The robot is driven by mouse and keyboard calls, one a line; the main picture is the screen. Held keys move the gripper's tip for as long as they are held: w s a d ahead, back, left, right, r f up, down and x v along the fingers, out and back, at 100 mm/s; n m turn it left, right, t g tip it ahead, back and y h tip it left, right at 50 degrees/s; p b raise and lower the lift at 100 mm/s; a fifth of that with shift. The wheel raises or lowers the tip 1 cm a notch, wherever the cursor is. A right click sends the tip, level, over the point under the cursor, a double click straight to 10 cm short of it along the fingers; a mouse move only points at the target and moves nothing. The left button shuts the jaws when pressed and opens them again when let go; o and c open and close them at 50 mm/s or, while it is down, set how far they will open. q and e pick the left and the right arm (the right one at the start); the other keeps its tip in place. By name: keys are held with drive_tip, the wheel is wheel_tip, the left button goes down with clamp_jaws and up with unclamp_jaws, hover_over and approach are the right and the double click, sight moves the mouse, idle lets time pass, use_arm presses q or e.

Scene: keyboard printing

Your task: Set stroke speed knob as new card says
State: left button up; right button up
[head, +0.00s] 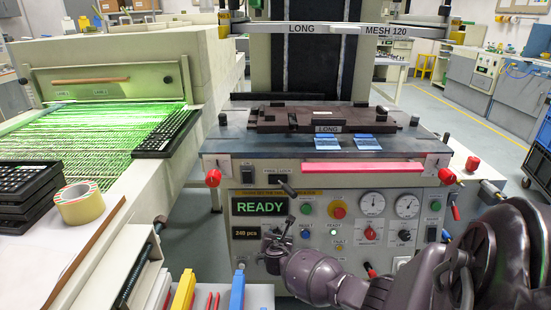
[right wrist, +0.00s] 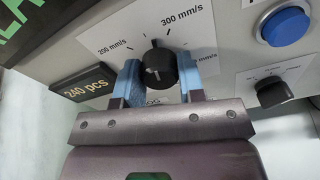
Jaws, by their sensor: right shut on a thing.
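In the right wrist view, the black stroke speed knob (right wrist: 160,68) sits on a white dial plate between the blue-padded fingers of my right gripper (right wrist: 161,82). The gripper is shut on the knob. A third label at the right is partly hidden. In the head view, my right gripper (head: 274,240) is at the machine's front panel, below the READY display (head: 258,206), and hides the knob. My left gripper is not in view. I cannot make out a new card.
A blue button (right wrist: 287,25) and another black knob (right wrist: 274,93) are right of the gripper. Red-knobbed handles (head: 447,176) project from the machine's front. A tape roll (head: 80,203) lies on the left bench. Blue and yellow upright items (head: 183,291) stand at the lower left.

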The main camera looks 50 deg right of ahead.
drive_tip(key=m, duration=0.2)
drive_tip(key=shift+f+m, duration=0.2)
drive_tip(key=shift+m, duration=0.2)
drive_tip(key=shift+s+m+b, duration=0.1)
drive_tip(key=shift+m+b, duration=0.4)
drive_tip(key=shift+m, duration=0.3)
drive_tip(key=m+b, duration=0.1)
drive_tip(key=m, duration=0.2)
drive_tip(key=shift+m+t, duration=0.3)
drive_tip(key=shift+m+b, duration=0.55)
drive_tip(key=shift+m, duration=1.15)
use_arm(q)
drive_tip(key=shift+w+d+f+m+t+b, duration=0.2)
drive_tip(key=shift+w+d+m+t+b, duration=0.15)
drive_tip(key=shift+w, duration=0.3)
use_arm(e)
drive_tip(key=shift+r+m, duration=0.1)
drive_tip(key=shift+m, duration=0.5)
drive_tip(key=shift+r, duration=0.1)
